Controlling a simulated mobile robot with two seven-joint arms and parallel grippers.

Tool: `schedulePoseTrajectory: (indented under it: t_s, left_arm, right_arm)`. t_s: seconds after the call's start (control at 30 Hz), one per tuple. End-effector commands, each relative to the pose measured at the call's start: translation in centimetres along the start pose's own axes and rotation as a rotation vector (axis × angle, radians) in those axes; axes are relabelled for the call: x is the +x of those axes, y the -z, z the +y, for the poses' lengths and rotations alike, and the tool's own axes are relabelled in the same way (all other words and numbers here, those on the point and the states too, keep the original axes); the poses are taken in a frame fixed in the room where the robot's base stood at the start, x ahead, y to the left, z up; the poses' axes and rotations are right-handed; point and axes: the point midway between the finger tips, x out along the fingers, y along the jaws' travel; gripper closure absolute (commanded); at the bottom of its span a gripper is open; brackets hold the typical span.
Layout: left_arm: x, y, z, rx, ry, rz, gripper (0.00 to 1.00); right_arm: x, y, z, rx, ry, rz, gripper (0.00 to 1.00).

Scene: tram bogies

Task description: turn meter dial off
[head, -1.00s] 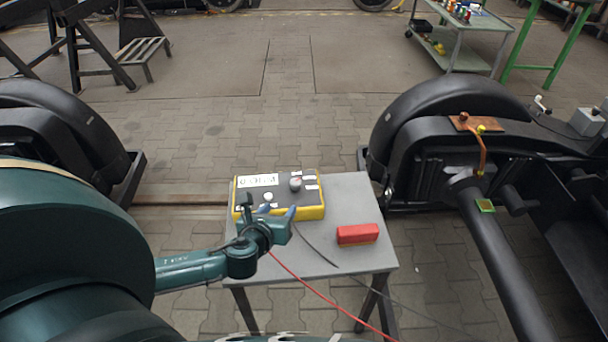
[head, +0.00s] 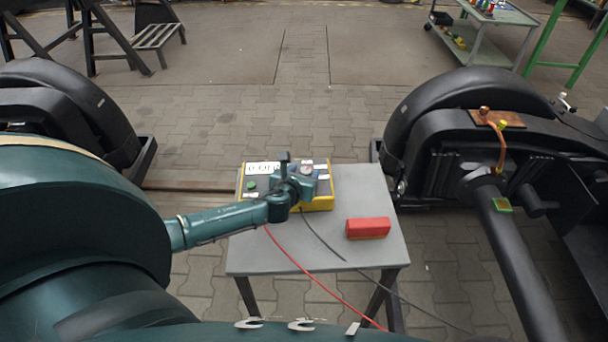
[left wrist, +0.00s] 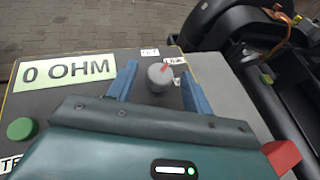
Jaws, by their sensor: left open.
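The meter (head: 318,203) is a yellow box with a grey top on the small grey table (head: 375,185). Its display (left wrist: 65,70) reads "0 OHM" in the left wrist view. Its dial (left wrist: 160,76) is a grey round knob with a red mark, near small white labels. A green button (left wrist: 21,129) is at the lower left of the panel. My left gripper (left wrist: 158,85) is open above the panel, with one blue finger on each side of the dial; I cannot tell if they touch it. In the head view the left gripper (head: 298,176) hides part of the meter. My right gripper is not in view.
A red block (head: 368,228) lies on the table right of the meter. A red lead (head: 315,287) and a black lead (head: 325,238) run over the table's front edge. A black bogie (head: 450,120) stands close on the right.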

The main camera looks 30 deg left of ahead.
Motion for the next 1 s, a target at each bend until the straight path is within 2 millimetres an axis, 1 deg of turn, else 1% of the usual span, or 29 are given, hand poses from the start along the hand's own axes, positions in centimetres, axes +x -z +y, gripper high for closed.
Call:
schedulePoseTrajectory:
  t_s: [0.1,0.33,0.37,0.87,0.9,1.0]
  left_arm:
    - [0.45,0.01,-0.06,0.0,0.002,0.0,0.5]
    - [0.46,-0.01,-0.05,0.0,0.002,0.0,0.5]
    - [0.46,-0.01,-0.05,0.0,0.001,0.0,0.51]
    - [0.44,-0.01,-0.04,0.0,0.001,0.0,0.92]
    - [0.44,-0.01,-0.04,0.0,0.001,0.0,0.94]
    - [0.43,-0.02,-0.06,-0.002,-0.001,0.0,0.94]
  right_arm:
    - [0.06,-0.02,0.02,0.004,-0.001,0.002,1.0]
    - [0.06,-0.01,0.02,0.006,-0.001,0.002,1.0]
    - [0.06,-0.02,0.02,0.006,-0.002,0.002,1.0]
    - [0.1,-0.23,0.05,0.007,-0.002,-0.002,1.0]
    - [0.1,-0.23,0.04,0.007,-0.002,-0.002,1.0]
    - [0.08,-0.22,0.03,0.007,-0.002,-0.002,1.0]
